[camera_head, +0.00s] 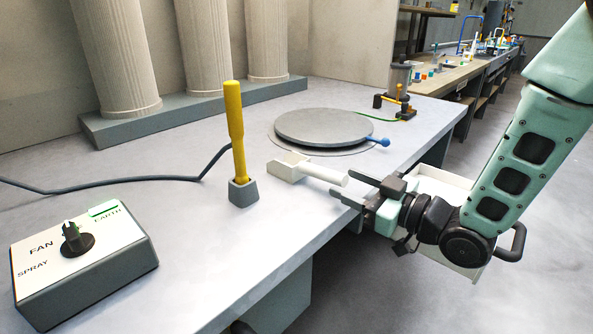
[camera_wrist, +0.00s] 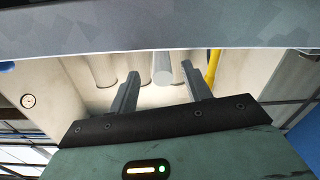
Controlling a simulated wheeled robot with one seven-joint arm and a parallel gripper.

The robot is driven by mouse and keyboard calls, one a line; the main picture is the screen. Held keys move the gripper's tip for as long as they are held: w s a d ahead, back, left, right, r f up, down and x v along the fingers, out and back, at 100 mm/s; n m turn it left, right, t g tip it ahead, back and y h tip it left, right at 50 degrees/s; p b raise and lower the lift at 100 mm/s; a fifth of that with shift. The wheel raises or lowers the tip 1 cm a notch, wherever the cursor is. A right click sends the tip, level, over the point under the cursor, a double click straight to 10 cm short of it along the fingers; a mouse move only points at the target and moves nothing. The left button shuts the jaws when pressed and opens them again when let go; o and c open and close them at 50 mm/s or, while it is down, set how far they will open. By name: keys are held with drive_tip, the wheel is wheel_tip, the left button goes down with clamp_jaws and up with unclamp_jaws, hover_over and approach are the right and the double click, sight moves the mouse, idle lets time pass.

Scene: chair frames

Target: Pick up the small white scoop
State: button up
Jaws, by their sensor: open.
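The small white scoop (camera_head: 284,170) lies on the grey table, its open pan to the left and its round handle pointing right toward the table's edge. My gripper (camera_head: 342,184) is open at the table's right edge, with its fingertips close to the end of the handle. In the wrist view the pale round end of the handle (camera_wrist: 162,68) shows between the two fingers of my gripper (camera_wrist: 158,70), with space on either side. The pan is hidden in that view. I cannot tell how far the handle reaches between the fingers.
A yellow-handled tool (camera_head: 236,130) stands upright in a grey holder left of the scoop. A round grey plate (camera_head: 323,127) with a blue knob lies behind it. A control box (camera_head: 84,262) sits at the front left. An open white drawer (camera_head: 440,182) is behind my gripper.

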sight(335, 177)
drive_tip(key=x, duration=0.4)
drive_tip(key=shift+a, duration=0.1)
clamp_jaws()
drive_tip(key=shift+r, duration=0.15)
